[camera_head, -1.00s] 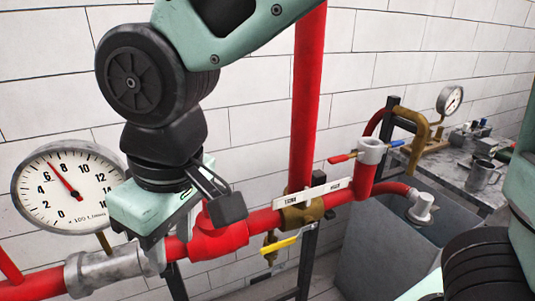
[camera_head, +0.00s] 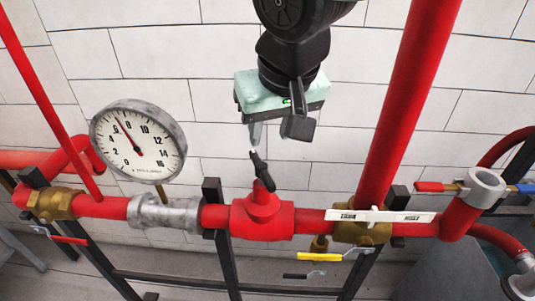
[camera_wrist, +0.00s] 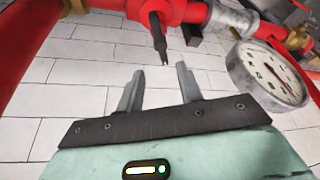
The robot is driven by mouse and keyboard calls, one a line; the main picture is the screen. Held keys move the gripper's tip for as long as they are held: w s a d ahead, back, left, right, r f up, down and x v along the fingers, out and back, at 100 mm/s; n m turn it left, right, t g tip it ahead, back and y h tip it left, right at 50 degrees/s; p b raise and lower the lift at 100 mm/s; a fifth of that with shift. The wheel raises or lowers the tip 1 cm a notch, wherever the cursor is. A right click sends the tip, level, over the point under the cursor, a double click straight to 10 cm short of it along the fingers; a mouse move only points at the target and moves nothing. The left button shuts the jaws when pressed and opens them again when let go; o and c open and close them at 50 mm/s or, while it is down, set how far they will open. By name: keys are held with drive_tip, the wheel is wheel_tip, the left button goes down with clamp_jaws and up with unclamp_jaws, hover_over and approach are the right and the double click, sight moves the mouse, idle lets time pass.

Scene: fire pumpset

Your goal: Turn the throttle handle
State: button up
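A black handle (camera_head: 260,169) sticks up from the red valve body (camera_head: 262,218) on the red pipe; I take it to be the throttle handle. In the wrist view the handle (camera_wrist: 158,38) points toward my gripper (camera_wrist: 157,84), ahead of the gap between the fingertips. The fingers are apart with nothing between them. In the head view my gripper (camera_head: 275,133) is above the handle, close to it and seemingly not touching. The red valve (camera_wrist: 165,10) is at the top of the wrist view.
A round gauge (camera_head: 139,143) stands left of the valve. A white lever (camera_head: 405,216), a yellow lever (camera_head: 318,257) and a thick red vertical pipe (camera_head: 408,95) are to the right. A white tiled wall is behind.

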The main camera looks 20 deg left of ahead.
sight(261, 166)
drive_tip(key=p+x, duration=0.2)
drive_tip(key=x, duration=0.8)
drive_tip(key=shift+a+f+p, duration=0.15)
drive_tip(key=shift+f+p, duration=0.15)
drive_tip(key=shift+p, duration=0.05)
clamp_jaws()
